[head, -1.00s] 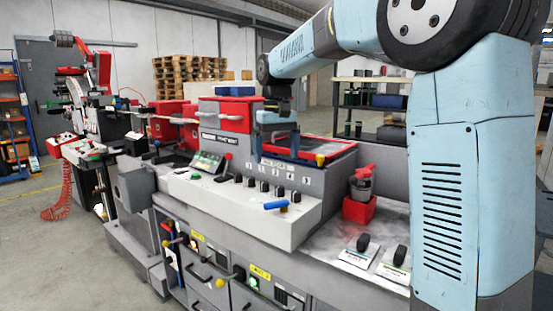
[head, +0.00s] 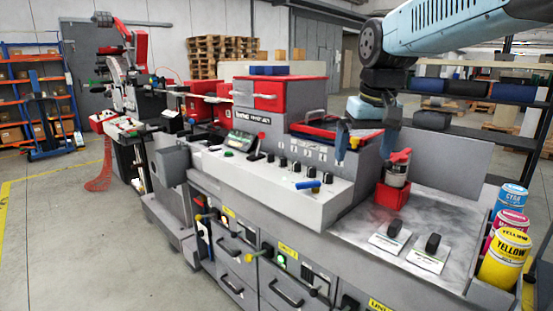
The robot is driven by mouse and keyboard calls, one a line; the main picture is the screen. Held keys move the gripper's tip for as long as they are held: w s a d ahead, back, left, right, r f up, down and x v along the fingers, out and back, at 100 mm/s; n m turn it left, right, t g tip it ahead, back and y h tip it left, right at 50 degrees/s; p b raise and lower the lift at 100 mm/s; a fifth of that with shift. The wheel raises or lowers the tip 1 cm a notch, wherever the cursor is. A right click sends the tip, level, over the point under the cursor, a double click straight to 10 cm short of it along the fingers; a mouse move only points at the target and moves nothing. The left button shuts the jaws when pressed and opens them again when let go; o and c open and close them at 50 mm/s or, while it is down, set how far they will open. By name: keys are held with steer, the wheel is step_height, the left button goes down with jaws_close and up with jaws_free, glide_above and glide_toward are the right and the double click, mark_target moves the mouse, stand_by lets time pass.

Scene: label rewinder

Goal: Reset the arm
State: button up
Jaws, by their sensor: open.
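My gripper (head: 359,153) hangs from my light-blue arm at the upper right of the head view.
A blue-handled lever (head: 308,185) and several black knobs (head: 296,166) stick up from the console. Two black-knobbed plates (head: 394,233) lie on the right worktop. Cyan, magenta and yellow cans (head: 503,258) stand at its right edge. The floor at left (head: 50,240) is clear.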

steer(key=s+d+f+t, duration=0.1)
steer(key=s+d+f, duration=0.1)
steer(key=s, duration=0.5)
steer(key=s+d+f+m+t, duration=0.1)
steer(key=s+d+f, duration=0.2)
steer(key=s+f, duration=0.2)
steer(key=shift+s+f+m+t, duration=0.2)
steer(key=shift+s+m+t, duration=0.15)
steer(key=shift+s, duration=0.7)
